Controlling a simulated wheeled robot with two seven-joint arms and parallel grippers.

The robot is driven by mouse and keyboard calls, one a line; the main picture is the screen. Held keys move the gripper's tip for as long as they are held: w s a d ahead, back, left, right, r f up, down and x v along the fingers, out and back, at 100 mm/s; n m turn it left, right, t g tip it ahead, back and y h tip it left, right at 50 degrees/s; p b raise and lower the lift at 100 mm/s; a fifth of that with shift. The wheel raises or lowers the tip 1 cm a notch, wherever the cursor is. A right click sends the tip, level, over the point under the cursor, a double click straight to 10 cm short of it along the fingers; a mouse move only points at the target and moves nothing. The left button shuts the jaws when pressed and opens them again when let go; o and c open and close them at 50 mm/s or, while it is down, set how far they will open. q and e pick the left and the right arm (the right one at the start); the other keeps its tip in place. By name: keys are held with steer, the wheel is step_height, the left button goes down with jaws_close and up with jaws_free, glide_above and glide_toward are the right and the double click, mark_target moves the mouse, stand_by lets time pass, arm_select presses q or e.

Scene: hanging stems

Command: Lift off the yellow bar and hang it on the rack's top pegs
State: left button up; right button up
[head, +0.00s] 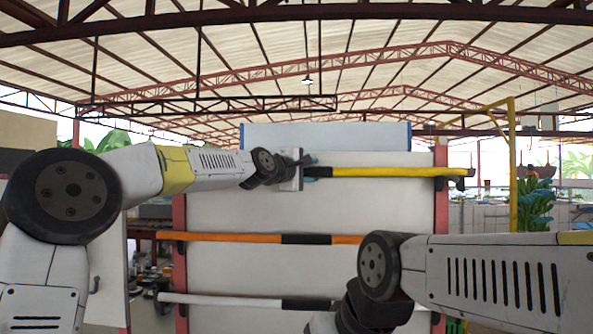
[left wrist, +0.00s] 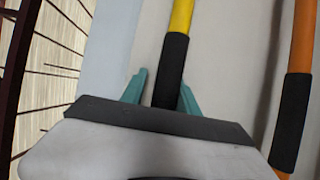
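The yellow bar (head: 400,172) lies level across the upper part of the rack (head: 442,215), with a black grip section near its middle. Its right end is at a black peg (head: 461,182); its left part is hidden behind my left gripper. My left gripper (head: 311,167) is at the black section. In the left wrist view, its teal fingers (left wrist: 160,88) stand on either side of the bar's black grip (left wrist: 170,70). A gap shows at the left finger; the right finger is close to or touching the grip. My right gripper is out of view; its arm covers the lower right.
An orange bar (head: 225,237) hangs level below the yellow one, and a white bar (head: 225,300) below that. Both have black middles, and my right arm hides their right parts. The pale board (head: 250,207) stands close behind the bars. A yellow frame (head: 512,170) stands at right.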

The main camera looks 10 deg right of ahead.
arm_select(q)
steer(key=shift+w+a+f, duration=0.2)
steer(key=shift+a+f, duration=0.05)
steer(key=shift+f, duration=0.3)
steer(key=shift+s+a, duration=0.1)
steer(key=shift+a, duration=0.1)
steer(key=r+v, duration=0.1)
steer(key=v, duration=0.6)
steer(key=shift+s, duration=0.4)
steer(key=s+a+f+m+g+y, duration=0.1)
steer(key=s+a+f+m+y, duration=0.2)
steer(key=f, duration=0.4)
steer(key=s+a+f+m+g+y, duration=0.25)
steer(key=s+f, duration=0.25)
steer(key=f, duration=0.3)
steer(key=s+a+f+m+g+y, duration=0.1)
steer(key=s+a+f+m+y, duration=0.1)
steer(key=s+a+f, duration=0.6)
steer(key=s+a+f+m+g+y, duration=0.2)
steer(key=s+a+f, duration=0.6)
steer(key=s+a, duration=0.8)
steer(key=shift+a+f+y, duration=0.15)
steer(key=shift+a+y, duration=0.3)
steer(key=shift+a, duration=0.05)
